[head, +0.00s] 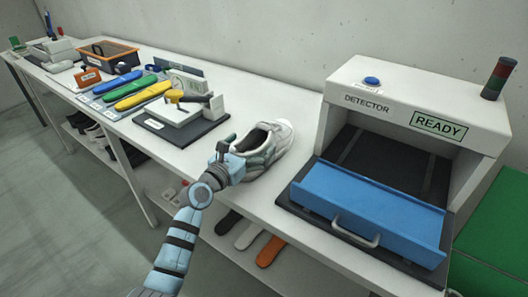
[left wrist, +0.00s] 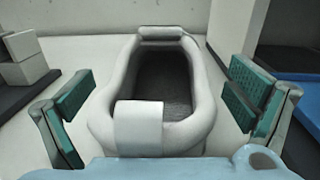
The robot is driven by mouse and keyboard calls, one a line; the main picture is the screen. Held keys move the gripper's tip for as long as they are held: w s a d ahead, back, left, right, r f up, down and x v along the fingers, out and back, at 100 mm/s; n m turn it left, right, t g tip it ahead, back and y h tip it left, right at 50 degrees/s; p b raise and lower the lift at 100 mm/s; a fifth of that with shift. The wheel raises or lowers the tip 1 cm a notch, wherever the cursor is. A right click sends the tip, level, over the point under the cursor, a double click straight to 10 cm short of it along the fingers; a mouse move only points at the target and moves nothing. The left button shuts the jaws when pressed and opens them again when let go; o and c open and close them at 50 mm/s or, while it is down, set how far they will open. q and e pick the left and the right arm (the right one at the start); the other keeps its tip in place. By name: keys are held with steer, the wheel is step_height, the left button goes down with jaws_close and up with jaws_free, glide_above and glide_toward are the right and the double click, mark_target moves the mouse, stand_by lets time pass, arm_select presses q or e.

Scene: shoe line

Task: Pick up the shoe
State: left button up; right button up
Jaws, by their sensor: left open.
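A white and grey shoe (head: 266,143) lies on the white table, left of the detector. My left gripper (head: 226,150) is at the shoe's near end in the head view. In the left wrist view the shoe (left wrist: 203,92) sits between the two open green-padded fingers of my left gripper (left wrist: 165,105), its opening facing the camera. A pale tab shows at the shoe's near end. Gaps show between the fingers and the shoe's sides. Part of the shoe is hidden behind my gripper in the head view. My right gripper is not in view.
The detector (head: 420,103) with its blue tray (head: 370,205) and a "READY" sign stands to the right. A dark-based fixture with a yellow-handled tool (head: 188,97) is to the left. Coloured insoles (head: 143,95) and an orange-rimmed bin (head: 108,54) lie further left. Bare table lies behind the shoe.

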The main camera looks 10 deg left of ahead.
arm_select(q)
steer(key=shift+w, duration=0.15)
steer(key=shift+r, duration=0.1)
steer(key=c, duration=2.1)
